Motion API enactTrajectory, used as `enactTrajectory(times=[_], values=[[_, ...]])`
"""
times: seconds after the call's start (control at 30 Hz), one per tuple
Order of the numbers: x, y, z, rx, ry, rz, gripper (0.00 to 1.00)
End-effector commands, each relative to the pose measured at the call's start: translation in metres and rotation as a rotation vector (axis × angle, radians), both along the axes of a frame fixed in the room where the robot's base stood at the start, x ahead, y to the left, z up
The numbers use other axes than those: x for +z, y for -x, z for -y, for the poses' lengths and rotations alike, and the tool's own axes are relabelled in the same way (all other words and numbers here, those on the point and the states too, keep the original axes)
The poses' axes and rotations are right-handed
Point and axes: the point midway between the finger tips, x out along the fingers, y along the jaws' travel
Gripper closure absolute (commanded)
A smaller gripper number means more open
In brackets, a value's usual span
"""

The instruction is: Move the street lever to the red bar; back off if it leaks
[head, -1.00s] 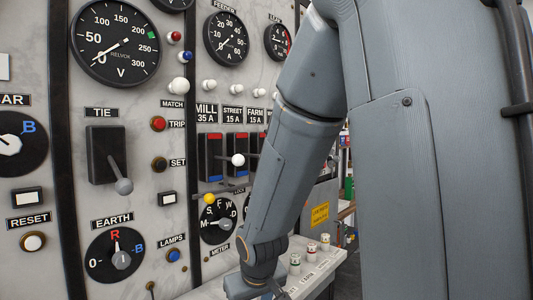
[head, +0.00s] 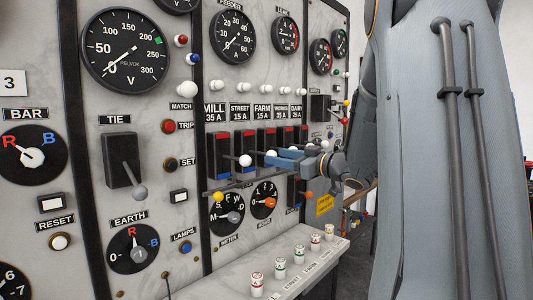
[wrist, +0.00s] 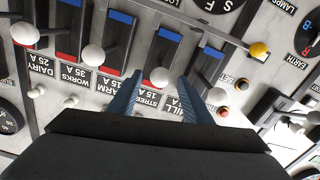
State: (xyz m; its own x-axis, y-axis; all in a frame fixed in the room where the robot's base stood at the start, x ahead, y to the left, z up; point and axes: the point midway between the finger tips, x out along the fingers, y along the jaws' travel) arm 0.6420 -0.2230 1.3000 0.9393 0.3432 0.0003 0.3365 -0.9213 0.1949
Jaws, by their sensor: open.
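The street switch (head: 249,139) is a dark block with a red bar at its top and a blue bar lower down, under the STREET 15 A label. Its white-knobbed lever (wrist: 159,77) stands out from the panel at about middle height, on neither bar as far as I can tell. My gripper (wrist: 160,84) is open, with one blue finger on each side of the street knob; contact is not visible. In the head view my gripper (head: 285,158) reaches in from the right and hides part of the levers. The leak dial (head: 285,31) is small; its needle is hard to read.
The mill knob (wrist: 217,96) is close beside one finger; the farm knob (wrist: 93,55) is on the other side. A rail with a yellow knob (wrist: 259,49) runs by the switches' blue ends. A ledge with several capped pegs (head: 257,285) juts out below.

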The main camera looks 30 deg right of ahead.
Motion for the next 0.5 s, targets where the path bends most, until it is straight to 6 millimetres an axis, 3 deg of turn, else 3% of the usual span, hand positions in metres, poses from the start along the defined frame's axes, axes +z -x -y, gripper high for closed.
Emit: enactTrajectory(times=[0.3, 0.5], values=[[0.001, -0.045, -0.017, 0.001, 0.000, 0.000, 0.55], [0.000, -0.056, -0.021, -0.001, 0.001, 0.000, 0.55]])
